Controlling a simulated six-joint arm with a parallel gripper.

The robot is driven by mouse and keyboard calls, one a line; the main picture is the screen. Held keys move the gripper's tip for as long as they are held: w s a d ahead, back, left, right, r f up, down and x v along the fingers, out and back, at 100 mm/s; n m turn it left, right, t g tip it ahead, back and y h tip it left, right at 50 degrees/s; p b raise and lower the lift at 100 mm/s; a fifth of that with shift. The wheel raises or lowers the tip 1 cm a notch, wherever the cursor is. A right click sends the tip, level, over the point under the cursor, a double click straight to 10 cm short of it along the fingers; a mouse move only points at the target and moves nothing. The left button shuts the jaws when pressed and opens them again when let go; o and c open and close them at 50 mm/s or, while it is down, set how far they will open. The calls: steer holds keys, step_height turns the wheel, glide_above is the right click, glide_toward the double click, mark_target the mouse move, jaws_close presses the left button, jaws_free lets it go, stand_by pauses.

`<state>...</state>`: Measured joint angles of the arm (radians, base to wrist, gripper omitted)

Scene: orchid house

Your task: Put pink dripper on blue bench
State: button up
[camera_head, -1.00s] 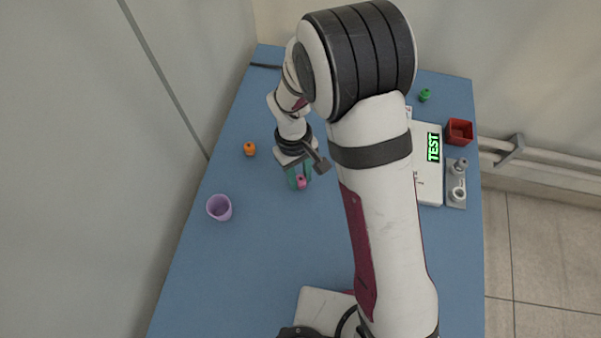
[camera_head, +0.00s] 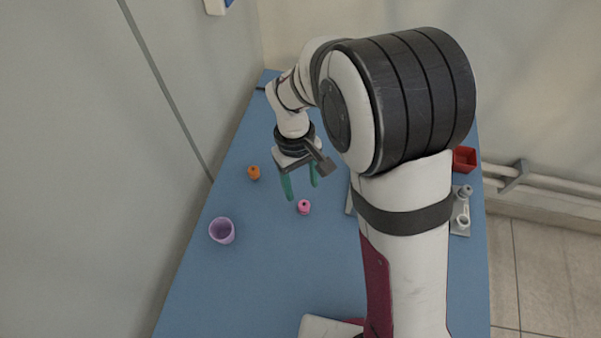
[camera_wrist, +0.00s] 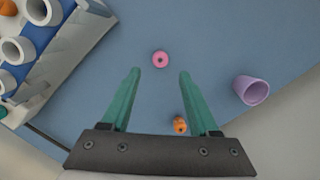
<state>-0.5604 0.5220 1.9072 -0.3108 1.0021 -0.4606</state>
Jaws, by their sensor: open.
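The pink dripper (camera_head: 304,207) stands on the blue bench (camera_head: 278,265), with nothing touching it. It also shows in the wrist view (camera_wrist: 161,59), beyond my fingertips and roughly midway between them. My gripper (camera_head: 301,190) has two green fingers spread apart with nothing between them. It is raised above the bench, apart from the dripper. The wrist view shows both open fingers (camera_wrist: 160,73) from above.
An orange dripper (camera_head: 254,173) and a purple cup (camera_head: 222,231) stand on the left of the bench. A red box (camera_head: 464,159) and a grey holder (camera_head: 461,212) are at the right. The front left of the bench is clear.

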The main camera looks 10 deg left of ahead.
steer(key=s+d+r+m+y, duration=0.2)
steer(key=s+d+r+m, duration=0.5)
steer(key=d+r, duration=0.45)
steer(key=s+d+r+m+t+y, duration=0.1)
steer(key=s+d+m, duration=0.2)
steer(key=s+m, duration=0.4)
steer(key=s, duration=0.3)
steer(key=shift+r+m, duration=0.15)
steer(key=shift+m, duration=0.15)
